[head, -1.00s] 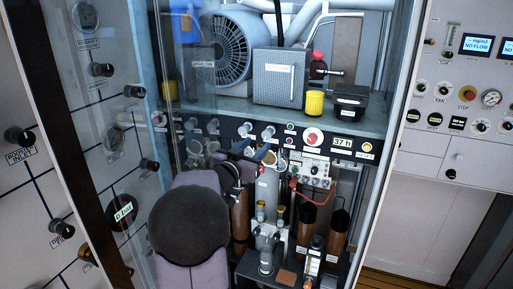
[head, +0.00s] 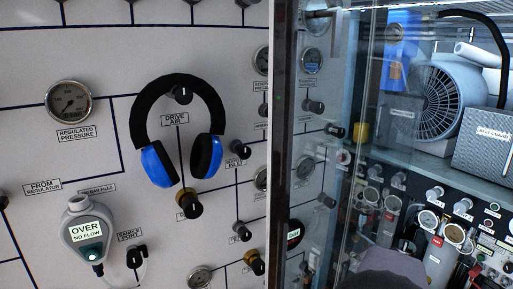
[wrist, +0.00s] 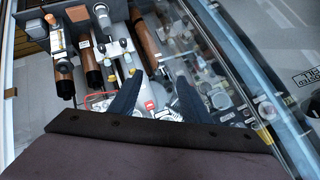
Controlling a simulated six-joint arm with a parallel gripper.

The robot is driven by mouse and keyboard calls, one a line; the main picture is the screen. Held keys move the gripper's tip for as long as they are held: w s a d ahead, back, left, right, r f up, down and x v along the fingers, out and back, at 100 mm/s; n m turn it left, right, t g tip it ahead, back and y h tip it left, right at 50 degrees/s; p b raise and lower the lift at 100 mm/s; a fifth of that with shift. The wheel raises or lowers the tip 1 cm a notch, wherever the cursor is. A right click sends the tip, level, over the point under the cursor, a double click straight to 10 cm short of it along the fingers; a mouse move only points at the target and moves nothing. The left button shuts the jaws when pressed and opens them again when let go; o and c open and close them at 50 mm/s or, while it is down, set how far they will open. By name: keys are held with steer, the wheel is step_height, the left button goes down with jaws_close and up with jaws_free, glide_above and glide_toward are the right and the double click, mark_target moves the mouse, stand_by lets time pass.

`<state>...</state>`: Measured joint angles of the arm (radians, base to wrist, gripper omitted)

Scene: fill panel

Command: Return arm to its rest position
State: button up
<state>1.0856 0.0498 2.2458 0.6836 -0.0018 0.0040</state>
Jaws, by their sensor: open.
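My gripper (wrist: 158,77) shows in the wrist view with its two dark fingers apart and nothing between them. Beyond the fingers are the cabinet's fittings, including brown cylinders (wrist: 62,77) and a red hose (wrist: 98,96). I cannot tell the exact distance from the fingers to these fittings. In the head view only a rounded grey-purple part of my arm (head: 392,272) shows at the bottom edge, in front of the cabinet. The rest of the arm is out of that view.
A clear panel (head: 345,150) with a dark frame stands beside the cabinet; glass (wrist: 235,70) also runs right of my gripper. The left wall carries a gauge (head: 68,101), blue-and-black headphones (head: 157,163), a handheld meter (head: 88,233) and several knobs.

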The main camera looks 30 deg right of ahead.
steer(key=s+a+f+n+g+y+b, duration=0.15)
steer(key=a+f+n+y, duration=0.25)
steer(key=a, duration=0.8)
steer(key=s+a+f+n+g+y, duration=0.25)
steer(key=a+f+y, duration=0.2)
steer(key=a, duration=0.85)
steer(key=s+a+f+n+g+y+b, duration=0.1)
steer(key=a+f+n+y, duration=0.25)
steer(key=a, duration=0.85)
steer(key=w+a+n+h, duration=0.3)
steer(key=a+n, duration=0.3)
steer(key=n, duration=0.4)
steer(key=shift+w+f+n+p, duration=0.3)
steer(key=shift+w+p, duration=0.05)
steer(key=shift+w, duration=0.3)
